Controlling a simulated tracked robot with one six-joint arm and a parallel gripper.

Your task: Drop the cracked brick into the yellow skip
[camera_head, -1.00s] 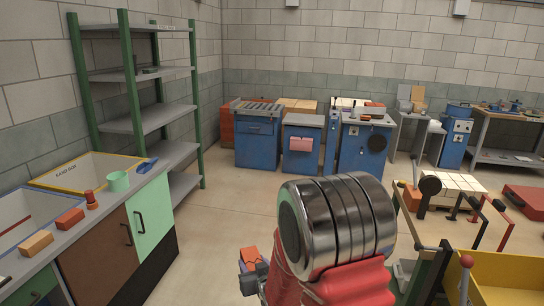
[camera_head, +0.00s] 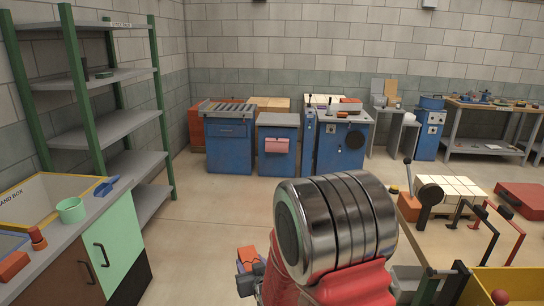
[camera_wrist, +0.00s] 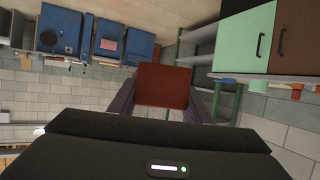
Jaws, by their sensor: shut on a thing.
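My gripper (camera_wrist: 162,98) is shut on a red brick (camera_wrist: 163,84), which sits between its two fingers in the wrist view. The brick also shows in the head view as a small orange-red block (camera_head: 249,256), left of my arm. Its outer end is partly hidden, and I cannot make out a crack. The yellow skip (camera_head: 512,284) is at the bottom right of the head view, cut off by the frame. My gripper and brick are well to the left of it.
A bench with a sand box (camera_head: 60,190), a green cup (camera_head: 71,210) and bricks is on the left. Green-posted shelving (camera_head: 110,130) stands behind it. Blue cabinets (camera_head: 228,145) line the back. The middle floor is open.

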